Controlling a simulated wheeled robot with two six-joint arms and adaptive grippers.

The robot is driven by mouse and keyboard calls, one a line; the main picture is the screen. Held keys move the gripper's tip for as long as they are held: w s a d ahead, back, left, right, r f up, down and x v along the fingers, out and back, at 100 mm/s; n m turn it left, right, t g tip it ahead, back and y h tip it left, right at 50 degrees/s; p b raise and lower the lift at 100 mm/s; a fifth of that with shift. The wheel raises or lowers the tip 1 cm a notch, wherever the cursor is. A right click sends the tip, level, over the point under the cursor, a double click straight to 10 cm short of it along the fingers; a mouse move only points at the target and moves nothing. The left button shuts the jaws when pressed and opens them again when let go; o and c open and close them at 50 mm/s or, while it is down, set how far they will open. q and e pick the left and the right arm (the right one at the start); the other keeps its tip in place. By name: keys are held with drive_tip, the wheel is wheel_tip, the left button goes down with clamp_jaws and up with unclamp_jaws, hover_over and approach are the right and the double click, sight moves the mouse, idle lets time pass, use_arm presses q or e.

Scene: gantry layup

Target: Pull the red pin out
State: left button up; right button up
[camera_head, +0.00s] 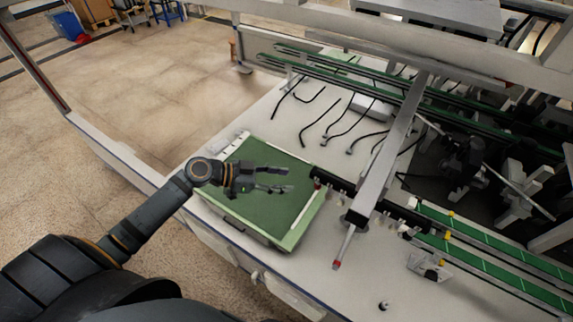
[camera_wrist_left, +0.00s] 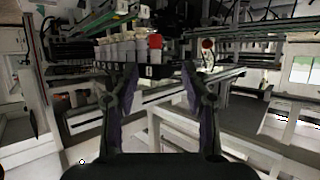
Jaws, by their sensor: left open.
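The red pin (camera_wrist_left: 155,41) shows in the left wrist view as a red cap at the right end of a row of white pins (camera_wrist_left: 126,47) on a black block. In the head view a small red spot (camera_head: 318,184), likely the same pin, sits at the left end of the black bar (camera_head: 345,191). My left gripper (camera_head: 288,180) is open and empty above the green board, left of that spot and apart from it. In the left wrist view the pin stands beyond my open fingers (camera_wrist_left: 160,72), between their tips. My right gripper is out of view.
The green board (camera_head: 265,205) lies in a pale frame below my left gripper. A grey beam (camera_head: 390,150) crosses the table, with a red-tipped rod (camera_head: 336,264) at its near end. Black cables (camera_head: 318,112) lie behind. Green rails (camera_head: 490,260) run at the right.

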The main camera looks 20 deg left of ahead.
sight(316, 184)
use_arm(q)
drive_tip(key=x, duration=0.3)
drive_tip(key=p+x, duration=0.1)
drive_tip(key=x, duration=0.2)
drive_tip(key=p+x, duration=0.1)
drive_tip(key=x, duration=0.2)
drive_tip(key=shift+s+d+r, duration=0.25)
drive_tip(key=shift+d, duration=0.15)
drive_tip(key=shift+w+d+f, duration=0.25)
drive_tip(key=shift+d+f, duration=0.05)
drive_tip(key=shift+f, duration=0.05)
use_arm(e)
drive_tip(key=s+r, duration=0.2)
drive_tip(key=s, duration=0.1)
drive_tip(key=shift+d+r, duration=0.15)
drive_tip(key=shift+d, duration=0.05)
